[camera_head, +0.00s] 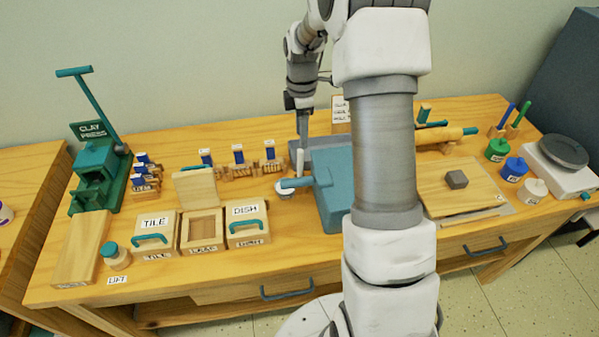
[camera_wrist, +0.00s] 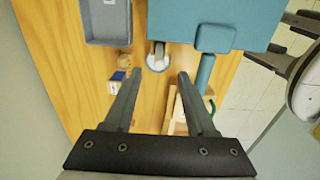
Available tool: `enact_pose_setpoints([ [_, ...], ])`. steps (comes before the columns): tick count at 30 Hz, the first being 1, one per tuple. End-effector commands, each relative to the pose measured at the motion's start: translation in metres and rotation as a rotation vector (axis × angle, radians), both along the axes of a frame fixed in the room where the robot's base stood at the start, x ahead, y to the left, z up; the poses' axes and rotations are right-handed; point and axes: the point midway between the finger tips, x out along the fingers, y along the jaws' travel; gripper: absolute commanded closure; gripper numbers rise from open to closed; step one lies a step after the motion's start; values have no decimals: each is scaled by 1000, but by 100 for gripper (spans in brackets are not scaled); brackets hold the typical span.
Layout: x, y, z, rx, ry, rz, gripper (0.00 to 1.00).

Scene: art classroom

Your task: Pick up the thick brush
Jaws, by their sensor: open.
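I cannot tell for sure which thing is the thick brush. Two upright sticks, one blue (camera_head: 507,115) and one green (camera_head: 521,113), stand in a wooden holder at the right back of the table and may be brushes. My gripper (camera_head: 303,134) points down, left of the blue-grey box, far from those sticks. In the wrist view my gripper (camera_wrist: 157,77) is open, with nothing between its fingers. A small round white dish (camera_wrist: 158,66) with a grey upright piece lies just beyond the fingertips. It also shows in the head view (camera_head: 284,193).
A blue-grey box (camera_head: 333,190) and a grey tray (camera_wrist: 107,20) stand close to my gripper. Labelled wooden boxes (camera_head: 163,222), a green clay press (camera_head: 95,170) and small blocks fill the left. Paint jars (camera_head: 514,170) and a scale (camera_head: 563,153) stand right. My arm hides the middle.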

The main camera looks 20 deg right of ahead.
Motion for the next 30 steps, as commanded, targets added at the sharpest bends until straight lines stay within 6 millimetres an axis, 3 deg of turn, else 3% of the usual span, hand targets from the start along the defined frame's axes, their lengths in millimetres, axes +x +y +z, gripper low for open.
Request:
enact_pose_setpoints([
  [3, -1, 0, -27, 1, 5, 0, 44],
  [6, -1, 0, -42, 1, 3, -1, 44],
  [14, 0, 1, -60, 0, 2, -1, 44],
  [21, 0, 3, -95, 1, 4, -2, 44],
  [30, 1, 3, -105, 0, 0, -2, 44],
])
